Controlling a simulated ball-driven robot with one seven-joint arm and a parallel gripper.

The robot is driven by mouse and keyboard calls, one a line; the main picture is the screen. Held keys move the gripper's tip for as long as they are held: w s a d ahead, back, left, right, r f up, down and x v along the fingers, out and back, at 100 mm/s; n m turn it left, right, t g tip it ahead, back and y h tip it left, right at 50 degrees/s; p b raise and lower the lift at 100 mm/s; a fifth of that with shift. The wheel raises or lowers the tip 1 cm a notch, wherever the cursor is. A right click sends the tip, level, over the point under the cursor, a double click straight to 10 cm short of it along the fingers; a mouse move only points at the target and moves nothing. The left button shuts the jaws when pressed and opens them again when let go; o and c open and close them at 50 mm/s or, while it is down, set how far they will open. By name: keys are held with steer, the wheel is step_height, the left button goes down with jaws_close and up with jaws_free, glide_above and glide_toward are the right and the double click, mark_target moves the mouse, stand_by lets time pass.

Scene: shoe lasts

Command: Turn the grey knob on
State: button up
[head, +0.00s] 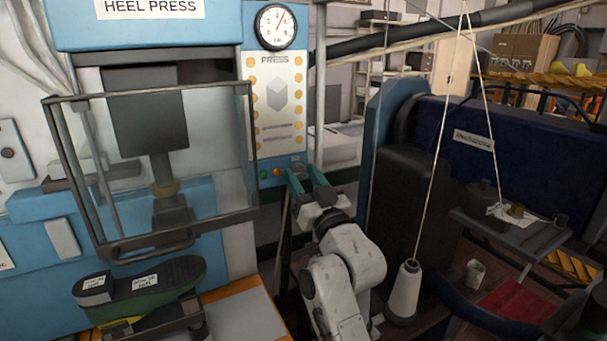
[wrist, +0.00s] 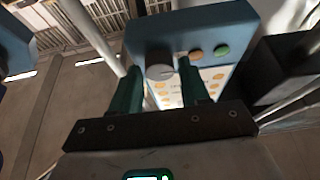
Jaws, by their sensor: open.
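The grey knob (wrist: 159,64) is a round knob on the lower end of the blue control panel (wrist: 205,27) of the heel press, seen in the wrist view. My gripper (wrist: 160,70) is open, with one green finger on each side of the knob in that view. I cannot tell whether the fingers touch it. In the head view my gripper (head: 305,174) is at the panel's lower right corner and the knob is hidden or too small to make out there.
An orange button (wrist: 195,54) and a green button (wrist: 222,50) sit beside the knob. The press's clear guard (head: 155,165) and a shoe last (head: 138,288) are at the left.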

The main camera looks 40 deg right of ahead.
steer(key=c, duration=0.8)
